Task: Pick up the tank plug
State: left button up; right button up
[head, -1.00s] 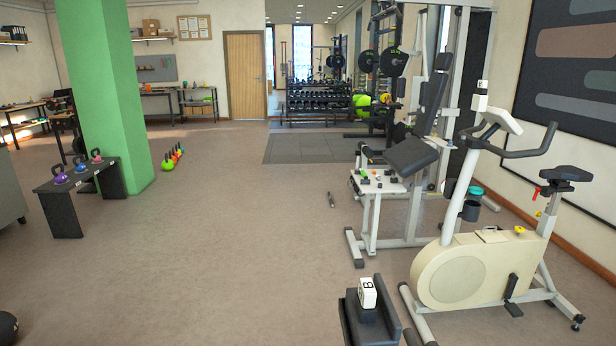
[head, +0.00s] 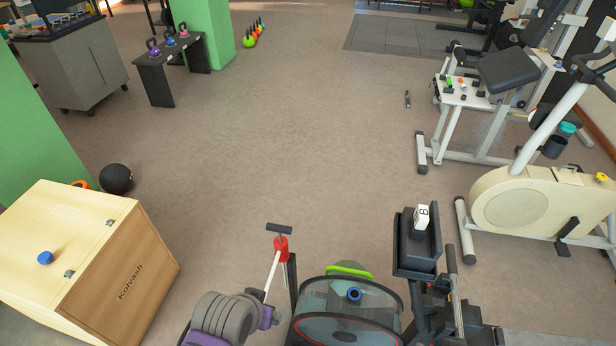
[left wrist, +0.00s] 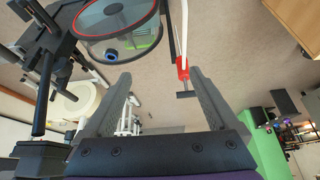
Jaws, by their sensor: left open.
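A clear round tank (head: 312,298) with dark rims stands at the bottom centre of the head view. A small blue ring-like piece with a dark centre (head: 354,294) sits on it; it looks like the tank plug or its opening. A round blue cap (head: 45,258) lies on the wooden box at left; I cannot tell which blue piece is the plug. In the left wrist view the tank (left wrist: 88,40) is at the top, with the blue piece (left wrist: 112,55) on it. My left gripper (left wrist: 160,75) is open and empty, apart from the tank. My right gripper is not in view.
The wooden box (head: 140,285) stands at left, a black ball (head: 116,179) behind it. A red-collared T-handle (head: 280,247) rises left of the tank. A black stand with a white block (head: 422,217) is at right, near the exercise bike (head: 520,205). The middle floor is clear.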

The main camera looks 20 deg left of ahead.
aim_at(45, 258)
jog(key=u, duration=2.6)
